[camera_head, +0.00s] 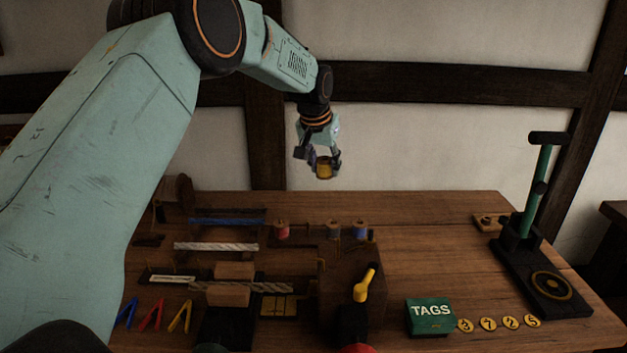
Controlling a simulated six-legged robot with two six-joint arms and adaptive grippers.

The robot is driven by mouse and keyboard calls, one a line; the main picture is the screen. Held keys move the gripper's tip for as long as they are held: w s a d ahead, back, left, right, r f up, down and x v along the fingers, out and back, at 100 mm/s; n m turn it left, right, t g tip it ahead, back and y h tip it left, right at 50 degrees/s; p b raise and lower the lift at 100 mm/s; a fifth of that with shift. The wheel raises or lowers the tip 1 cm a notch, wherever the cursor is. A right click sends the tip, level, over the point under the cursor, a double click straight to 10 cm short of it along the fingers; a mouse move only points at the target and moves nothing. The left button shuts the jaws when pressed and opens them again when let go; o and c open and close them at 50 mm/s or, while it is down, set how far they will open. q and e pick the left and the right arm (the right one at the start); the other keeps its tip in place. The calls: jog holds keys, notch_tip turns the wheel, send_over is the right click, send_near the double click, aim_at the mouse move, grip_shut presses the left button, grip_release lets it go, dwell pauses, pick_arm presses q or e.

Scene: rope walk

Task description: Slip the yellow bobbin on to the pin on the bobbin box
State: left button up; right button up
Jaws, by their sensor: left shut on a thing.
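My left gripper (323,168) is shut on the yellow bobbin (324,171). It holds the bobbin in the air above the back of the bench, in front of the pale wall. Below it, a red bobbin (282,230) and a blue bobbin (360,229) stand in a row at the middle back of the bench, with a brownish piece (333,229) between them. They seem to be on the bobbin box, but its outline is too dark to make out. I cannot tell a bare pin there. My right gripper is not in view.
A dark wooden block (342,285) with a yellow handle (366,282) stands in front of the bobbins. Cord lengths and coloured clips lie left. A green TAGS box (429,316), several numbered discs and a green-posted stand (537,190) are right.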

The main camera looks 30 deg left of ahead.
pick_arm(q)
jog(key=s+d+r+p, duration=0.4)
jog(key=s+d+r, duration=0.25)
jog(key=d, duration=0.25)
jog(key=shift+n, duration=0.4)
jog(key=s+d+f, duration=0.1)
jog(key=s, duration=0.1)
jog(key=s+f, duration=0.2)
jog(key=s, duration=0.1)
jog(key=s+d+f+p, duration=0.1)
jog(key=s+f, duration=0.1)
jog(key=s, duration=0.1)
jog(key=shift+d, duration=0.3)
jog(key=shift+f+y, duration=0.2)
jog(key=shift+y, duration=0.1)
jog(key=shift+f+b, duration=1.75)
jog(key=shift+f, duration=0.2)
jog(key=shift+r, duration=0.1)
